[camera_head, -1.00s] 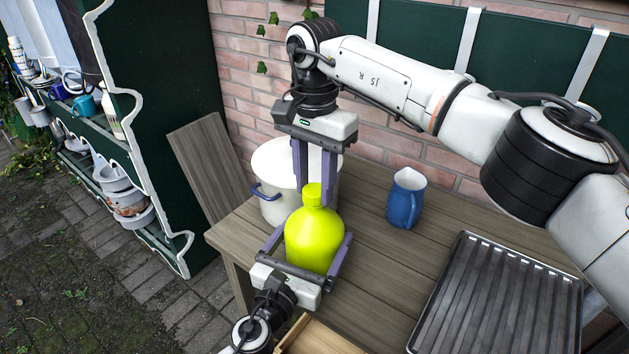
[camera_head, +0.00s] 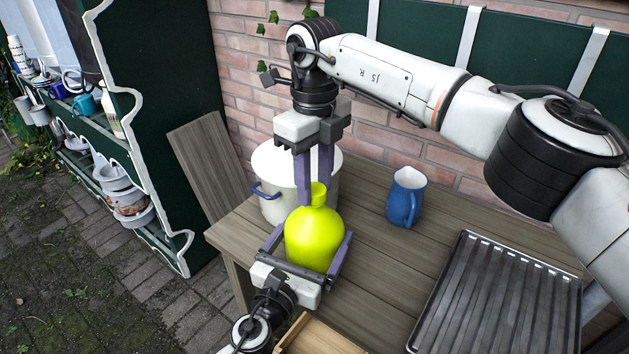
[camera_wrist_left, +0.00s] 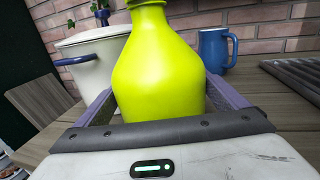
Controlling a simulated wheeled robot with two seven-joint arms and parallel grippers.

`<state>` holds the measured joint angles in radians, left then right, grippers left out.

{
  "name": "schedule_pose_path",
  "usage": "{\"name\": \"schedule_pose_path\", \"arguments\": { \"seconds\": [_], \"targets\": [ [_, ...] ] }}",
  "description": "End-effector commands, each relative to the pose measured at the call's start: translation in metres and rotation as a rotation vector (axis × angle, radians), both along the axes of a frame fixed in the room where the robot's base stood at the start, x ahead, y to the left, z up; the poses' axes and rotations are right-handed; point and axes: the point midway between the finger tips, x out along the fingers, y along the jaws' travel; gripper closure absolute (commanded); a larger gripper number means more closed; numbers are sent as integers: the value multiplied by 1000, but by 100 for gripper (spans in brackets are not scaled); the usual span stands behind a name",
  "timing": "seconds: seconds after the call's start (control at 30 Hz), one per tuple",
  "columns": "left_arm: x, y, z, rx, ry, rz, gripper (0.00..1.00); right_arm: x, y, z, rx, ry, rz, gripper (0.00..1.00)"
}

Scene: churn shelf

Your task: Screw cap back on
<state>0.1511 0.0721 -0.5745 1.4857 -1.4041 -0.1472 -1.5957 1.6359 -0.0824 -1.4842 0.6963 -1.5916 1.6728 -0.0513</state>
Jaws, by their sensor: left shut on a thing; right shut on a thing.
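A yellow-green bottle (camera_head: 313,241) stands upright on the wooden table; it also fills the middle of the left wrist view (camera_wrist_left: 163,70). My left gripper (camera_head: 305,250) is shut around the bottle's body, one finger on each side. My right gripper (camera_head: 316,186) comes down from above, its purple fingers closed at the bottle's top. The cap (camera_head: 319,190) appears the same yellow-green as the bottle and sits between those fingertips at the neck. The fingers partly hide it, and I cannot tell how far it is seated on the thread.
A white pot with a blue handle (camera_head: 272,207) stands close behind the bottle. A blue jug (camera_head: 406,196) is to the right. A ribbed dark tray (camera_head: 500,300) lies at the table's right. A wooden box (camera_head: 318,338) is at the front. The table (camera_head: 378,262) between jug and bottle is clear.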

Motion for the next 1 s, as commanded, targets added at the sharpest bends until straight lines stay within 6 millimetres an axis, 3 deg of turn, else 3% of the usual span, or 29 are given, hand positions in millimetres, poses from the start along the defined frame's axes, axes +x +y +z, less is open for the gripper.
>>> {"name": "schedule_pose_path", "arguments": {
  "seconds": [0.2,0.37,0.5,0.53,0.63,1.0],
  "targets": [
    [0,0,0,0,1,0,70,0,0,0,0,0,-473,94],
    [0,0,0,0,1,0,70,0,0,0,1,-1,-743,94],
    [0,0,0,0,1,0,70,0,0,0,1,-1,-728,94],
    [0,0,0,0,1,0,70,0,0,0,1,-1,-727,64],
    [0,0,0,0,1,0,70,0,0,0,1,-1,-727,48],
    [0,0,0,0,0,0,70,0,0,4,1,-1,-726,48]
  ]
}}
